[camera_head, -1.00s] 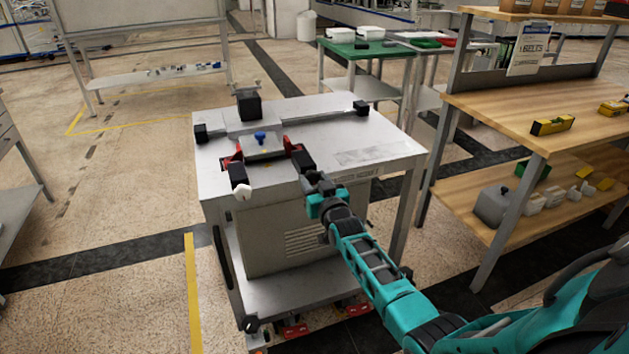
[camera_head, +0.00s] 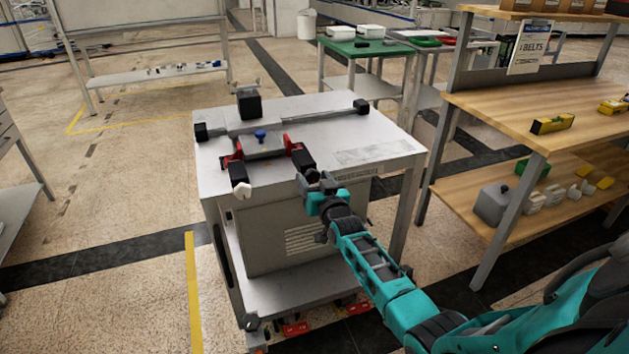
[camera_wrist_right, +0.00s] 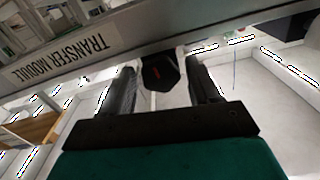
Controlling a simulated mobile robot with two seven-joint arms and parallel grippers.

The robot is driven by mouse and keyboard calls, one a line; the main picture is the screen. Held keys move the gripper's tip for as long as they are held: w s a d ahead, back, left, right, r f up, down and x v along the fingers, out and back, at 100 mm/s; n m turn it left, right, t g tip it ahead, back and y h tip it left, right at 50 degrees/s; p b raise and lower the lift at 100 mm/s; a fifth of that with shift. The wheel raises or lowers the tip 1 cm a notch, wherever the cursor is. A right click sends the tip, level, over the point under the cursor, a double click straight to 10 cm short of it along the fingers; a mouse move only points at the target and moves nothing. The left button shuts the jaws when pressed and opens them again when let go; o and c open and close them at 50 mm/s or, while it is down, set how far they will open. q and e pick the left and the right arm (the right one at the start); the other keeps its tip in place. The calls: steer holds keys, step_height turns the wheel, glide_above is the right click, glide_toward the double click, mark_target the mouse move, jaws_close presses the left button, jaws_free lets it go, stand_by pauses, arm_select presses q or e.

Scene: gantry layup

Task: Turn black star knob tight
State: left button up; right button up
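The black star knob (camera_wrist_right: 160,72) shows in the right wrist view as a dark, faceted knob under the edge of the labelled table. My right gripper (camera_wrist_right: 162,78) has one finger on each side of it, with gaps visible on both sides, so it looks open around the knob. In the head view my right gripper (camera_head: 315,182) is at the cart's front edge, just below a black block (camera_head: 303,160); the knob itself is hidden there. My left gripper is not in view.
The grey cart top (camera_head: 350,140) carries rails with black end blocks, red brackets and a blue knob (camera_head: 260,135). A white knob (camera_head: 242,190) sits at its front left edge. A wooden bench (camera_head: 500,105) stands to the right.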

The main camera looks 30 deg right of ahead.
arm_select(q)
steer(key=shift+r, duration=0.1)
arm_select(e)
steer(key=shift+o, duration=0.6)
steer(key=shift+s+a, duration=0.1)
steer(key=shift+s, duration=0.1)
arm_select(q)
steer(key=p, duration=0.1)
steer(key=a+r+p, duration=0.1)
steer(key=p, duration=0.1)
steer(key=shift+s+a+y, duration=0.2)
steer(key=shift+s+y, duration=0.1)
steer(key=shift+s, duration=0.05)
arm_select(e)
steer(key=v, duration=1.2)
steer(key=shift+s, duration=0.2)
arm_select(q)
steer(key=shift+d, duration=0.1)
arm_select(e)
steer(key=shift+a, duration=0.1)
